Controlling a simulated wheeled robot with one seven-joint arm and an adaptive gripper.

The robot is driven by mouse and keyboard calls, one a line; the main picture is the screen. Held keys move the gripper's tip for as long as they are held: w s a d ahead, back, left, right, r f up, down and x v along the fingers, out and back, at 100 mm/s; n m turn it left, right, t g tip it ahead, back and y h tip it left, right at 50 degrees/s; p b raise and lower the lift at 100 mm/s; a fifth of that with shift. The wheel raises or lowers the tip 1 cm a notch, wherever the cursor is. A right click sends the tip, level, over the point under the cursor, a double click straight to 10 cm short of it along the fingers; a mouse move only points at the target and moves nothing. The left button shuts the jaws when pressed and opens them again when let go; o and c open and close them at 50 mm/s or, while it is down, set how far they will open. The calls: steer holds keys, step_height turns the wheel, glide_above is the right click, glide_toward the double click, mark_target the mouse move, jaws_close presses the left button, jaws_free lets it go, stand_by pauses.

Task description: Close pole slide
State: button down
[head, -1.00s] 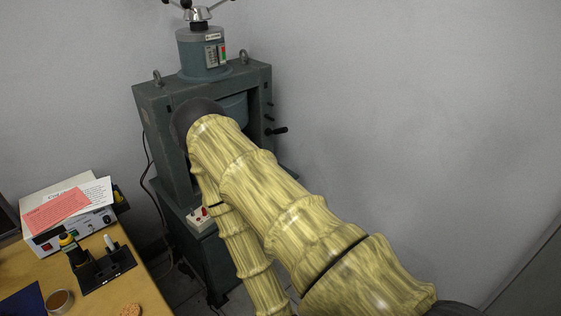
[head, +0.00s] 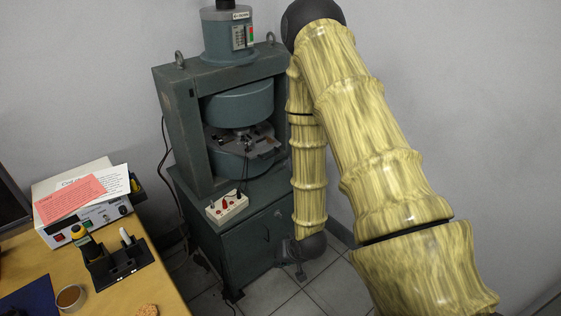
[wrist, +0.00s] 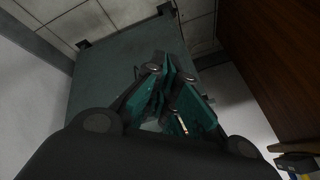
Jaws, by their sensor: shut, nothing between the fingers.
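The grey-green magnet stands against the wall in the head view, with an upper pole (head: 238,108) and a lower pole (head: 222,152) inside its frame (head: 184,132). A gap shows between the poles, with a dark metal fixture (head: 252,136) in it. I cannot tell which part is the pole slide. My gripper (head: 299,272) hangs low to the right of the magnet's base cabinet (head: 244,248), apart from the poles. In the wrist view its teal-edged fingers (wrist: 168,65) meet, shut and empty.
A small box with a red knob (head: 227,206) sits on the cabinet. The wooden desk (head: 160,288) at left holds a power supply (head: 90,212), a tool stand (head: 122,262) and a cup (head: 70,297). Tiled floor (head: 325,272) shows right of the cabinet.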

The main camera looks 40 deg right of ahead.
steer(key=w+d+r+m+t+b, duration=0.3)
steer(key=w+d+r+m+t, duration=0.3)
steer(key=d+r, duration=0.4)
steer(key=w+d+r+m+t+b, duration=0.45)
steer(key=w+d+r, duration=0.35)
steer(key=d, duration=0.3)
steer(key=w+a+f+b, duration=0.1)
steer(key=w+f, duration=0.2)
steer(key=w, duration=1)
steer(key=shift+g+y+b, duration=0.3)
steer(key=shift+g, duration=0.05)
